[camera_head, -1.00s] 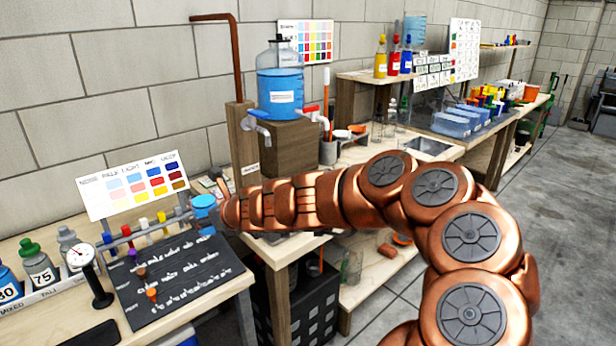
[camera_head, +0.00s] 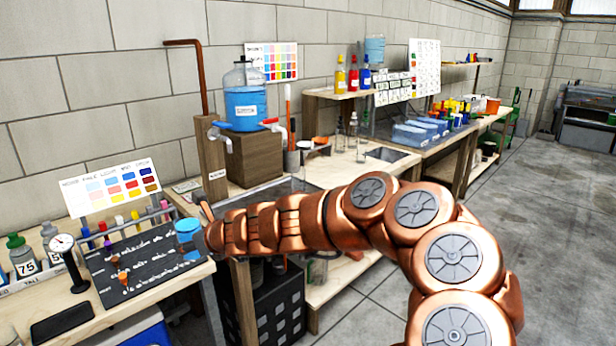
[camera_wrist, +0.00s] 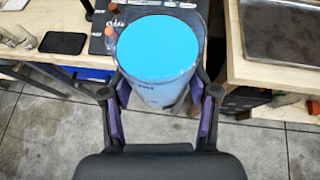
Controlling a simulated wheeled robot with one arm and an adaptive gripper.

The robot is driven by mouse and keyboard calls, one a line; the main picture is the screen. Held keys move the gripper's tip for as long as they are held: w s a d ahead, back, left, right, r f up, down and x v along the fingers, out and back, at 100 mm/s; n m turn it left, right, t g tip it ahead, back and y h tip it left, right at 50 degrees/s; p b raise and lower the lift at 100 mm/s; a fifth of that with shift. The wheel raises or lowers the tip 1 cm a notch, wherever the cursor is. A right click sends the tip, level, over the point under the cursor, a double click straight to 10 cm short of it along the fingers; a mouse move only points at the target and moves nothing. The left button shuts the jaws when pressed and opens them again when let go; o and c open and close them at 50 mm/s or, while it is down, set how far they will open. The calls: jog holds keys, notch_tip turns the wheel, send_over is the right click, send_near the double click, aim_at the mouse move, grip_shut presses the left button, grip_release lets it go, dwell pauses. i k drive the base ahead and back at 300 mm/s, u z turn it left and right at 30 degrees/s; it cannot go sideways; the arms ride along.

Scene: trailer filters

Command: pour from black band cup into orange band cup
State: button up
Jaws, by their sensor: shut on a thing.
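My gripper (camera_wrist: 162,96) is shut on a clear cup of blue liquid (camera_wrist: 158,50), with one dark finger on each side. The cup looks upright and is seen from above in the wrist view. In the head view the cup (camera_head: 187,232) is at the left end of my copper arm, by the right edge of the black board. I cannot make out a band colour on it, so I cannot tell for sure that it is the black band cup. I cannot pick out the orange band cup in either view.
A gauge on a stand (camera_head: 68,262), labelled bottles (camera_head: 22,257) and a black board (camera_head: 140,262) are on the left bench. A blue water jug (camera_head: 245,97) stands on a wooden block behind. A gap with floor separates the benches (camera_wrist: 220,140).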

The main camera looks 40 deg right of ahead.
aim_at(298, 175)
jog(key=k, duration=0.7)
jog(key=z, duration=0.75)
jog(key=i, duration=1.1)
jog(key=u, duration=0.4)
jog(key=i, duration=0.65)
jog(key=u, duration=0.65)
